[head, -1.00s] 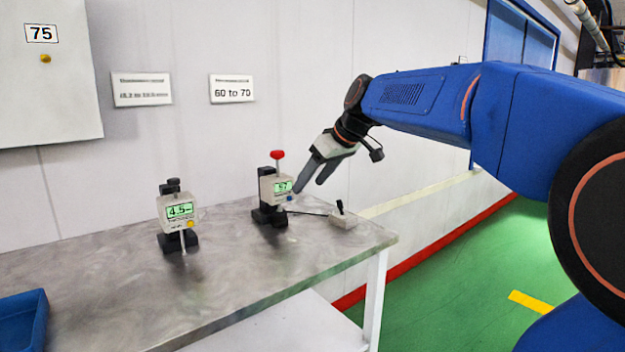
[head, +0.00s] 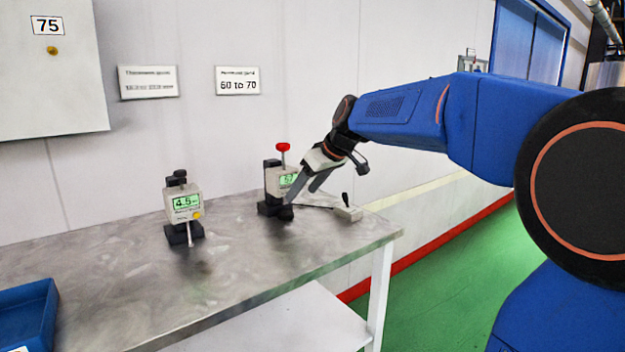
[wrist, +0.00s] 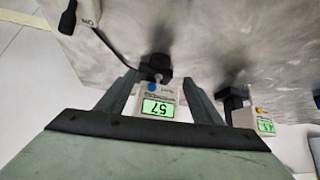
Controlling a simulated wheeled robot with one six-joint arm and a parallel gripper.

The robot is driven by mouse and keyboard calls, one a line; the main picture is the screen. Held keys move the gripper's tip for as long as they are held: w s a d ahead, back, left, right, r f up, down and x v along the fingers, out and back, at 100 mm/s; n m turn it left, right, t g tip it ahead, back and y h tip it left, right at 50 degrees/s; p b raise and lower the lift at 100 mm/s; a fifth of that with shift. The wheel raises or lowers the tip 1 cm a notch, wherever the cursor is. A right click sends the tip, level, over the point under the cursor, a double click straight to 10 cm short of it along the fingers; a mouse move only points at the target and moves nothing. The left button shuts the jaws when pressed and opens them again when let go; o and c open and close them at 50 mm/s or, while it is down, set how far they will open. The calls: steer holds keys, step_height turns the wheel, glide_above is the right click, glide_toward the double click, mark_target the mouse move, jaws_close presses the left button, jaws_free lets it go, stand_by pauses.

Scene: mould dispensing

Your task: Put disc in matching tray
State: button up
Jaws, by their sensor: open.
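My gripper (head: 302,196) is open, with its fingers reaching down at the gauge with the red knob (head: 283,148). In the wrist view, this gauge (wrist: 156,104) shows between the two fingers, and its green display seems to read 57. A dark rounded piece (wrist: 155,66) lies at the gauge's foot near the fingertips; I cannot tell whether it is the disc or part of the gauge. A second gauge (head: 184,203) stands to the left with a display of about 4.5. Part of a blue tray (head: 42,318) shows at the lower left; its label is not readable.
The grey metal table (head: 130,285) is clear between the gauges and the tray. A small switch box (head: 347,213) with a cable sits near the right edge. A wall sign (head: 237,80) reads 60 to 70. A wall panel (head: 60,95) is marked 75.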

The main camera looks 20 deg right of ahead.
mark_target(287, 212)
steer(key=x, duration=1)
steer(key=c, duration=1.2)
